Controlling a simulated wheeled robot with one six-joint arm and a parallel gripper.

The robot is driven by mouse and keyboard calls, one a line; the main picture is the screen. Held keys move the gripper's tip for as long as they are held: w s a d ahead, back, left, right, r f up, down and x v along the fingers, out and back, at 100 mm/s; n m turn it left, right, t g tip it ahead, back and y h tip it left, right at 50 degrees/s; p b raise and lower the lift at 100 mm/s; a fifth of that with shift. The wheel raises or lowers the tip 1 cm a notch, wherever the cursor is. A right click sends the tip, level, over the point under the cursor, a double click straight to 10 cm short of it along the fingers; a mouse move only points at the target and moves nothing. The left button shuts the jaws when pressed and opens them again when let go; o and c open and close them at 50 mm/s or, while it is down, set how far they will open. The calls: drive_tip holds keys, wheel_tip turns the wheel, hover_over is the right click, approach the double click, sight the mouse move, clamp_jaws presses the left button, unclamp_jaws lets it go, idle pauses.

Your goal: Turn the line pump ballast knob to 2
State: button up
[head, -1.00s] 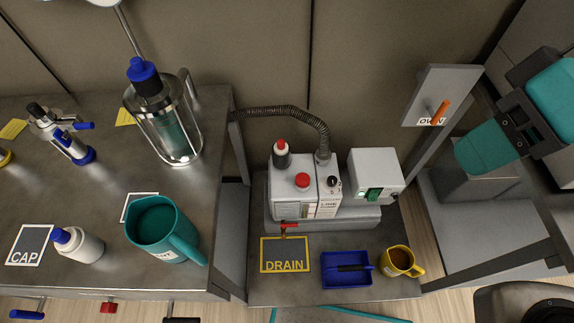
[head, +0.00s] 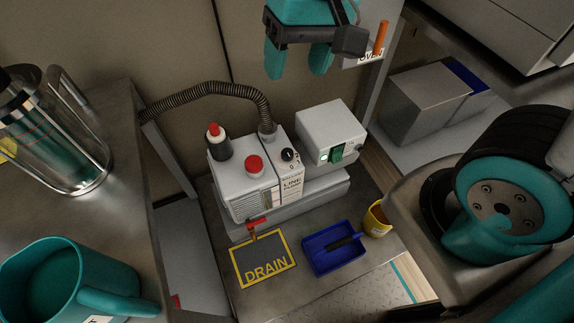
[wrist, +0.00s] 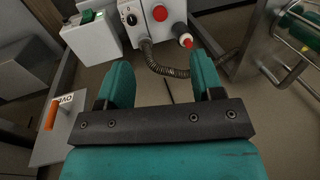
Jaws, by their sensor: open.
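The line pump (head: 254,176) is a white box on a low shelf, with a red cap, a red-topped bottle and a "LINE" label. Its ballast knob (head: 288,155) is a small black dial on the top right part of the pump; its setting is too small to read. In the wrist view the knob (wrist: 131,19) shows at the top, left of the red cap. My gripper (head: 298,72) is open and empty, with two teal fingers, above and behind the pump near the wall. In the wrist view my gripper (wrist: 163,85) has its fingers wide apart, touching nothing.
A white box with a green switch (head: 337,154) stands right of the pump. A ribbed hose (head: 215,87) rises from the pump. A blue tray (head: 320,262), yellow mug (head: 376,221) and DRAIN mat (head: 262,277) lie in front. An OVEN panel with an orange lever (head: 380,38) is close to my gripper.

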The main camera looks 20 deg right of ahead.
sight(287, 152)
drive_tip(key=w+d+f+m+h+b, duration=0.1)
drive_tip(key=w+d+f+m+b, duration=0.1)
drive_tip(key=w+f+m+b, duration=0.5)
drive_tip(key=w+d+f+m+h+b, duration=0.1)
drive_tip(key=w+f+m+h+b, duration=0.15)
drive_tip(key=f, duration=0.95)
drive_tip(key=shift+y, duration=0.45)
drive_tip(key=f+b, duration=0.2)
drive_tip(key=f, duration=0.3)
drive_tip(key=f+b, duration=0.1)
drive_tip(key=f, duration=0.5)
drive_tip(key=f+b, duration=0.2)
drive_tip(key=f, duration=0.3)
drive_tip(key=shift+w+f+b, duration=0.25)
drive_tip(key=shift+f+b, duration=0.05)
drive_tip(key=shift+b, duration=0.05)
drive_tip(key=shift+c, duration=0.4)
drive_tip(key=c, duration=0.8)
drive_tip(key=shift+n, duration=0.25)
drive_tip(key=shift+c, duration=0.2)
